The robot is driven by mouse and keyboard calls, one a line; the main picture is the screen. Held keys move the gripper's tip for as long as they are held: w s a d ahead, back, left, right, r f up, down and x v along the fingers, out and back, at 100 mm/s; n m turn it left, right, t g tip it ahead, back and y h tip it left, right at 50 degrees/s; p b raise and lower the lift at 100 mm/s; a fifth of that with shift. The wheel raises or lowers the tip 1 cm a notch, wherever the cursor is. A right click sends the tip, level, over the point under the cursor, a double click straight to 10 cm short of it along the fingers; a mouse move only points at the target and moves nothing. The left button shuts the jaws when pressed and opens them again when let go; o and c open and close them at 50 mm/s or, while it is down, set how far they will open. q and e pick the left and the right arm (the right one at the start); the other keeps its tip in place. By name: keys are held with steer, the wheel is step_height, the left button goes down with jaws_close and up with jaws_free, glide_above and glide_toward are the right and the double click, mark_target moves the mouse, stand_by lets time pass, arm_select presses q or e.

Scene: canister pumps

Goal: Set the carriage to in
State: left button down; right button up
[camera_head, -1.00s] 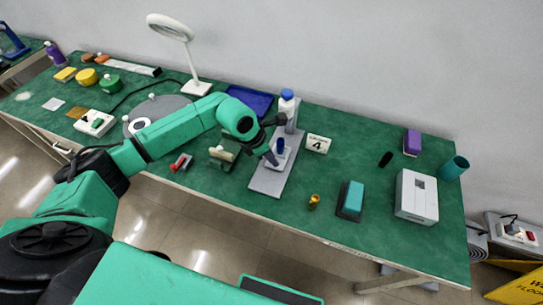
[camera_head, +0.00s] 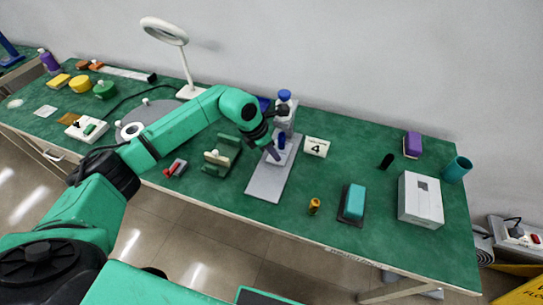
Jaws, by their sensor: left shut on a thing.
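The canister pump's grey base plate (camera_head: 267,184) lies on the green bench. A light grey carriage (camera_head: 284,154) with a blue part (camera_head: 281,139) sits on its rear half. A bottle with a blue cap (camera_head: 285,97) stands at the plate's back end. My left gripper (camera_head: 274,153) reaches in from the left and is shut at the carriage's left side. The arm's wrist hides part of the contact, so the exact grip is hard to see. My right gripper is not in view.
A sign marked 4 (camera_head: 316,147) stands right of the pump. A small brass piece (camera_head: 314,206) and a teal block (camera_head: 354,202) are to the front right. A green fixture (camera_head: 221,158) and a red-handled item (camera_head: 175,168) sit left, under and near my arm.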

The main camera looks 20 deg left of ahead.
arm_select(q)
steer(key=c, duration=0.7)
jaws_free()
steer(key=shift+w+r, duration=0.2)
steer(key=shift+w, duration=0.05)
steer(key=shift+c, duration=0.2)
steer(key=shift+f, duration=0.1)
steer(key=b+v, duration=0.2)
steer(key=v, duration=1.2)
steer(key=shift+s+r, duration=0.2)
steer(key=shift+r, duration=0.05)
steer(key=shift+f, duration=0.1)
